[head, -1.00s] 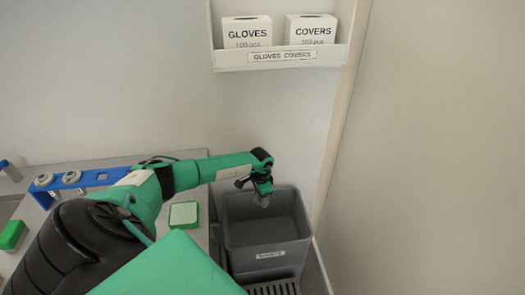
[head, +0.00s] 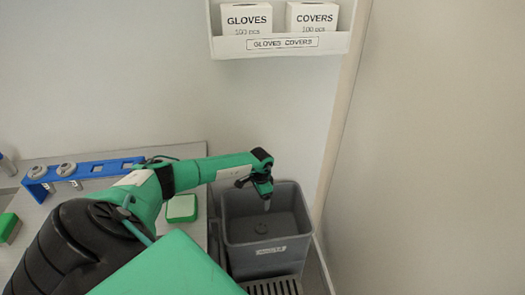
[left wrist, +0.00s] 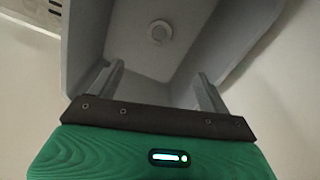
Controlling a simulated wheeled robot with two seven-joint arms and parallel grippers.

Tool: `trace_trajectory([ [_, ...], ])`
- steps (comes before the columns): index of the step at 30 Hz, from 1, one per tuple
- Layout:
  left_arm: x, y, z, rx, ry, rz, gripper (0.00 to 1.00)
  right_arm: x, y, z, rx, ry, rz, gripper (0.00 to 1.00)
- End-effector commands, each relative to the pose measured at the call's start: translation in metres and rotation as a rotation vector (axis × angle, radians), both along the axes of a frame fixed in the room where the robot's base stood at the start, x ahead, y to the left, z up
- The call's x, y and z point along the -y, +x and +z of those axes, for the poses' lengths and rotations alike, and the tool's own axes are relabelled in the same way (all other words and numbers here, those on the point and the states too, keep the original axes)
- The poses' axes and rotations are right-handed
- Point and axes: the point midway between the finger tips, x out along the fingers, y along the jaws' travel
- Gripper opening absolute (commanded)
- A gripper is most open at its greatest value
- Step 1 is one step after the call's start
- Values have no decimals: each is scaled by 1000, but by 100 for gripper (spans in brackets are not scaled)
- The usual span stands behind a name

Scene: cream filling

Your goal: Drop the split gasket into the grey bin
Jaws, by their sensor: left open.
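My left gripper (head: 267,203) points down over the bin's opening, open and empty. In the left wrist view its two fingers (left wrist: 157,90) stand apart with the gasket beyond them. My right gripper is not in view.
A blue rack (head: 90,170) with grey rings stands on the bench at left. A green-and-white block (head: 182,208) lies between it and the bin. A wall shelf (head: 280,45) holds gloves and covers boxes. A wall closes off the right.

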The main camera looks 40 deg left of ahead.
Motion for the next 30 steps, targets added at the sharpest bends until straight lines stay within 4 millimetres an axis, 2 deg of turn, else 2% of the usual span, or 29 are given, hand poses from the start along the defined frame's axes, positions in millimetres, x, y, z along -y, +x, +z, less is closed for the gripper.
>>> trace_trajectory([
  [4,0,0,4,1,0,0,80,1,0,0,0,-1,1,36],
  [7,-1,1,15,1,1,-1,80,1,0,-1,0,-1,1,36],
  [21,-1,0,113,2,1,0,80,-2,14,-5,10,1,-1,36],
  [25,0,1,129,0,0,0,80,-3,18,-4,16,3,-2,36],
  [30,0,0,138,0,0,-1,80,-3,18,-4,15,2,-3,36],
])
